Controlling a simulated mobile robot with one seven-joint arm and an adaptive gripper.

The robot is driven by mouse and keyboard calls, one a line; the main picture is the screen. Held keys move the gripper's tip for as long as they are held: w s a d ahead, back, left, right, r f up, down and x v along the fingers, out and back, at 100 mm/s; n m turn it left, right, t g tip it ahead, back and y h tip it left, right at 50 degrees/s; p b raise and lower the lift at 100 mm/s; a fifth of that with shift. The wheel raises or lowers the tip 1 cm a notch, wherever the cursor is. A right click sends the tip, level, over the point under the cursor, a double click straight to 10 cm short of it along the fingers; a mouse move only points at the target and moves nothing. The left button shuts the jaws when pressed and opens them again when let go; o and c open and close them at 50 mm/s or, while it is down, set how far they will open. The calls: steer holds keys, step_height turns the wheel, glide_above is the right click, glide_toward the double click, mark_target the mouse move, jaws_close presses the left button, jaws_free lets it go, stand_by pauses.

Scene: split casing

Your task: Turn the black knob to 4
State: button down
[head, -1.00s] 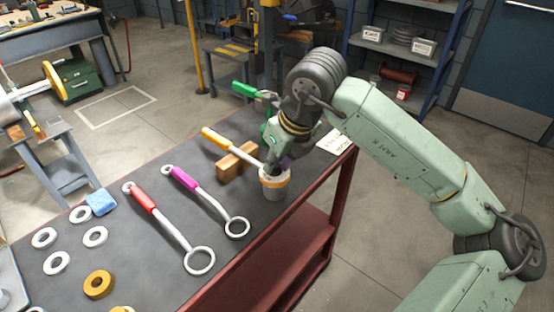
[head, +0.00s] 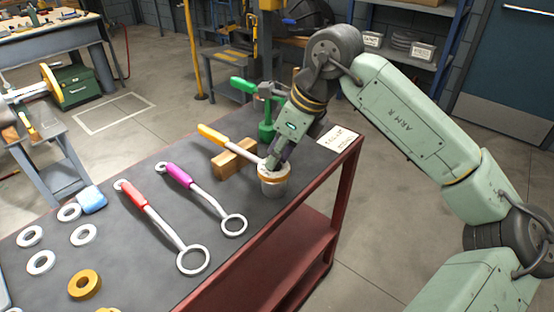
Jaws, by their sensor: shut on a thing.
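My gripper (head: 273,163) points down and to the left at the top of a grey cylinder (head: 274,186) near the bench's right edge. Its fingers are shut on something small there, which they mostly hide. The cylinder has a tan band and a pale top. I cannot make out the black knob or any number marks; the fingers may cover the knob. A tool with an orange handle (head: 211,134) rests across a wooden block (head: 233,160), its shaft reaching to the cylinder. Whether its end goes around the cylinder is unclear.
Red (head: 132,191) and purple (head: 176,174) ring-ended tools lie left of the cylinder. A green clamp-like tool (head: 266,130) stands behind. A card (head: 338,138) lies at the bench's right end. Pale rings, a blue block (head: 91,199) and a brass ring (head: 84,285) are at left.

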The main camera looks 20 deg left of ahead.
steer(key=shift+n+g+b, duration=0.3)
steer(key=shift+n+g, duration=0.2)
steer(key=shift+n, duration=0.7)
steer(key=shift+w, duration=0.1)
steer(key=c, duration=1.4)
jaws_free()
steer(key=shift+r, duration=0.1)
steer(key=v, duration=1.2)
steer(key=shift+a, duration=0.1)
